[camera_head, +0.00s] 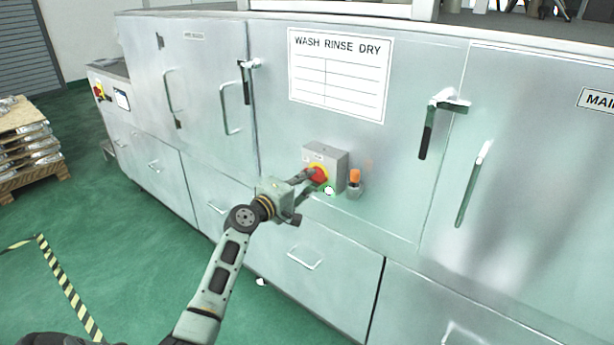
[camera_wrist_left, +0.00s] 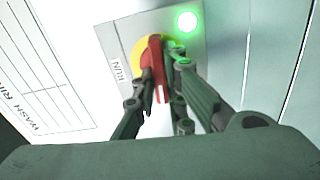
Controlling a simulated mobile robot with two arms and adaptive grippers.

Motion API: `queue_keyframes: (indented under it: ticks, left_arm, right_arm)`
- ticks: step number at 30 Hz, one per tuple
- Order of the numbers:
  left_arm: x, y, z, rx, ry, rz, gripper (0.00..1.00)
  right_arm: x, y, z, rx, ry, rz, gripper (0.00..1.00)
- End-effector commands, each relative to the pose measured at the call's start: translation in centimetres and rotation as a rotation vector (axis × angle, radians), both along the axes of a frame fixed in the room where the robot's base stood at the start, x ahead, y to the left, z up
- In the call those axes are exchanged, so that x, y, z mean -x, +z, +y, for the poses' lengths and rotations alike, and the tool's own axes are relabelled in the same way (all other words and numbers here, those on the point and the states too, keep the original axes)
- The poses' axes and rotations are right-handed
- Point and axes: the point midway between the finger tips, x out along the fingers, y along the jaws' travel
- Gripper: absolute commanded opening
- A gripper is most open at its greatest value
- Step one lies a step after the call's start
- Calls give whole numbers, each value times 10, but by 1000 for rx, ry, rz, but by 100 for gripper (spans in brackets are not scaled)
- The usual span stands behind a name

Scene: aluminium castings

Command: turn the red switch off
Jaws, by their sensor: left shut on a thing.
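The red switch (camera_head: 319,175) is a red handle on a yellow round plate, on the front of a grey box (camera_head: 339,158) fixed to the metal cabinet. My left gripper (camera_head: 310,177) reaches it from the left and front. In the left wrist view, the red switch (camera_wrist_left: 155,62) stands between the fingers of my left gripper (camera_wrist_left: 162,75), which are shut on it. The yellow plate shows behind it, with the word RUN beside it. A green lamp (camera_wrist_left: 187,21) on the box is lit. The right gripper is not in view.
An orange-topped lamp (camera_head: 355,178) sticks out just right of the box. Door handles (camera_head: 441,120) and drawer handles (camera_head: 305,259) stand out from the cabinet front. A loaded pallet (camera_head: 28,145) stands at the far left. The green floor before the cabinet is mostly clear.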

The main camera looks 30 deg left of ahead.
Motion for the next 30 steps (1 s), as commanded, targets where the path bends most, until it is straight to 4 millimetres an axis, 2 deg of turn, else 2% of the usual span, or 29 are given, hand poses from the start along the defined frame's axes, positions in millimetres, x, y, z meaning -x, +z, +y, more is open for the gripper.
queue_keyframes:
  ticks: [9, 23, 24, 30]
  left_arm:
    - [0, -2, 0, 94, -2, 11, 0]
    - [0, -3, -1, 107, -2, 12, 0]
    - [0, -3, -1, 107, -2, 12, 13]
    - [0, -2, 0, 106, -1, 10, 30]
  right_arm:
    - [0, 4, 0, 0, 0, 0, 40]
    - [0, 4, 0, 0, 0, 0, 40]
    - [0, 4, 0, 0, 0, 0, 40]
    - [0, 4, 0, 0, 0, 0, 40]
